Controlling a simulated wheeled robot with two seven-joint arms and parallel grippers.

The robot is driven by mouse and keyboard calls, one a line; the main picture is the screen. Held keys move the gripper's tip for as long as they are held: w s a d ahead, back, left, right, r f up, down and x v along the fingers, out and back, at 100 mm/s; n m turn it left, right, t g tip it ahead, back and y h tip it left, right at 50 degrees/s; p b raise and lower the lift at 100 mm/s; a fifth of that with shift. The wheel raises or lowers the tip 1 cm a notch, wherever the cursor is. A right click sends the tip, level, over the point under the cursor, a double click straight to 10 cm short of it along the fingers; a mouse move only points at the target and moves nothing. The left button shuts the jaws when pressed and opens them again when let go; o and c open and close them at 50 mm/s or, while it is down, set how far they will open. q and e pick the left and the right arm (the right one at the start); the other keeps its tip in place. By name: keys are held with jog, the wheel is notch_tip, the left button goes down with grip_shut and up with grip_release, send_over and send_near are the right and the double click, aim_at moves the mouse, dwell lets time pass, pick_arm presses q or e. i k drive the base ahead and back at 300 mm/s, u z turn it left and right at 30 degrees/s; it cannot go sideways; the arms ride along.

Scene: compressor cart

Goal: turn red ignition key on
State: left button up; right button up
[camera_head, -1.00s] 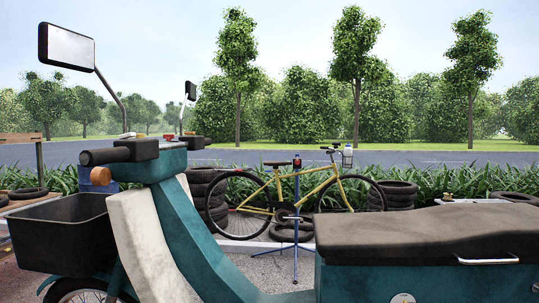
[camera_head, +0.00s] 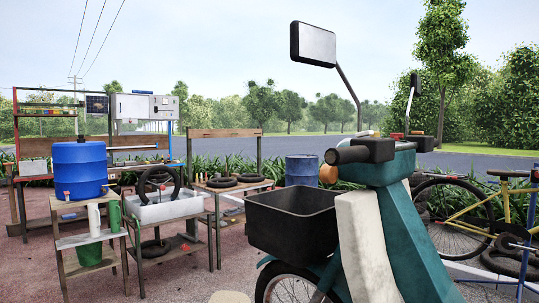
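I cannot make out a red ignition key or a compressor cart in the head view. Neither of my grippers is in view. The nearest machine is a teal and white scooter (camera_head: 408,235) at the right, with a black front basket (camera_head: 290,225), a dark handlebar grip (camera_head: 347,155) and a mirror (camera_head: 313,44). No key can be told on the side of it that shows.
A blue drum (camera_head: 80,170) stands on a wooden stand at the left. A white basin (camera_head: 165,208) with a tyre is on a table beside it. A rack with a grey panel box (camera_head: 145,107) stands behind. A yellow bicycle (camera_head: 470,212) is at the right. Reddish ground is open at lower left.

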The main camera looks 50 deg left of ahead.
aim_at(396, 136)
jog(key=u, duration=0.9)
jog(key=k, duration=0.45)
jog(key=u, duration=0.5)
jog(key=i, duration=1)
jog(key=z, duration=0.7)
